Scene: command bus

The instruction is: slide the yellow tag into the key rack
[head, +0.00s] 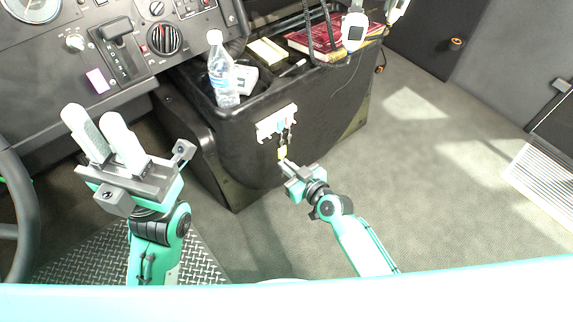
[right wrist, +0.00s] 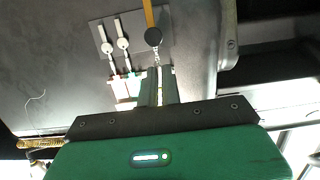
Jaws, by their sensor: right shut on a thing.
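My right gripper (head: 284,163) is just below the rack, shut on the yellow tag (head: 283,152). In the right wrist view a yellow strip (right wrist: 149,14) with a dark round end and short chain leads to the fingers of the right gripper (right wrist: 159,75). The fingers hide most of the held part; I cannot tell whether it is in a slot. My left gripper (head: 92,114) is open and empty.
The console (head: 235,150) carries a water bottle (head: 222,75), a yellow pad (head: 267,51) and a red book (head: 313,40). The dashboard (head: 140,50) and steering wheel (head: 28,215) stand at the left. The grey floor (head: 440,160) to the right is clear.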

